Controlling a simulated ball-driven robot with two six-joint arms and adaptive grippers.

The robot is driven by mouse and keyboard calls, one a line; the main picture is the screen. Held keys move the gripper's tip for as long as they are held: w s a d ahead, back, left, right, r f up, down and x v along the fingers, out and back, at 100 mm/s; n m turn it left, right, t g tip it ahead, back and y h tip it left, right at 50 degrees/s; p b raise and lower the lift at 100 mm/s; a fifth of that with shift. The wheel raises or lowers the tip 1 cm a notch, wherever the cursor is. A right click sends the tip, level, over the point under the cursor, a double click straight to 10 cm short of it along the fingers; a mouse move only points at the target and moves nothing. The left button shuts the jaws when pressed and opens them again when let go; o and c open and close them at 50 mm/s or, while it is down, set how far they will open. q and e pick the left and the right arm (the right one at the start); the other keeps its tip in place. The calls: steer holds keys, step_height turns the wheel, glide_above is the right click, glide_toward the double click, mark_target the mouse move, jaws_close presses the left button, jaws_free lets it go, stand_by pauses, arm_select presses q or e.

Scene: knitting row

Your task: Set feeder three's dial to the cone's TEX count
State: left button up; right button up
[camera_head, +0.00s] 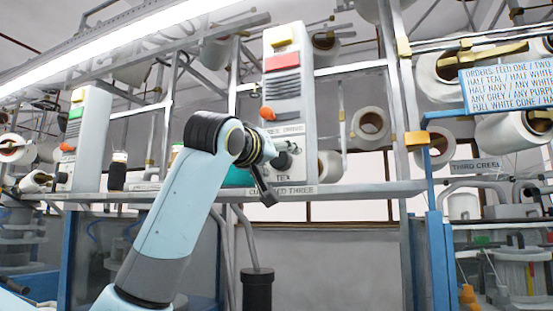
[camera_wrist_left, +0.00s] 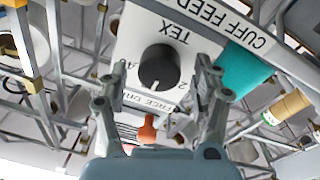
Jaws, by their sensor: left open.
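The feeder panel (camera_head: 288,95) stands upright with a TEX label and a plate partly reading THREE below it. Its black dial (camera_wrist_left: 160,67) shows in the left wrist view, where the panel appears upside down. A small pale mark is on the dial's lower edge; the scale is mostly hidden. My left gripper (camera_head: 279,170) is in front of the panel's lower part and hides the dial in the head view. In the wrist view its fingers (camera_wrist_left: 158,80) are open, one on each side of the dial; contact cannot be told. A teal cone (camera_wrist_left: 241,68) stands beside the panel, its count unreadable. My right gripper is out of view.
An orange lever (camera_head: 267,113) and red block (camera_head: 282,62) are on the panel above my gripper. A shelf rail (camera_head: 350,189) runs below it. Another panel (camera_head: 88,125) stands left. An orders sign (camera_head: 507,83) hangs at right.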

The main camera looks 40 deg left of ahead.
arm_select(q)
steer(key=v, duration=0.7)
steer(key=shift+s, duration=0.2)
